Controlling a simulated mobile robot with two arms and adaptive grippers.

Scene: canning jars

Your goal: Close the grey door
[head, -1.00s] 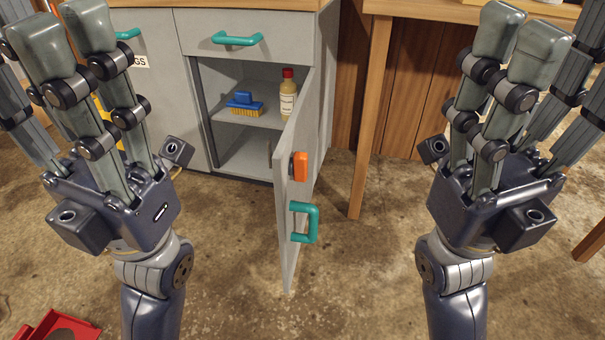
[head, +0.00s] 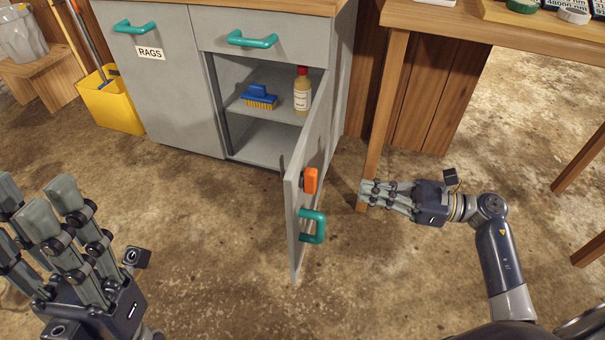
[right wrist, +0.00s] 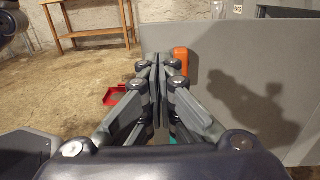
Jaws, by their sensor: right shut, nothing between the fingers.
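The grey door (head: 306,179) stands wide open from the grey cabinet and points toward me, seen nearly edge-on in the head view. It carries an orange latch piece (head: 311,181) and a teal handle (head: 313,226). My right gripper (head: 366,193) is shut and empty, to the right of the door and apart from it. In the right wrist view the door's broad face (right wrist: 250,70) fills the right side, with the orange piece (right wrist: 181,60) beyond my fingers; the handle is mostly hidden behind them. My left gripper (head: 40,205) is at the lower left, its fingers apart, away from the door.
Inside the cabinet are a blue brush (head: 259,97) and a bottle with a red cap (head: 302,92). A wooden table (head: 392,90) stands at the right, its leg close behind my right gripper. A yellow bucket (head: 112,103) is at the left. The floor before the door is clear.

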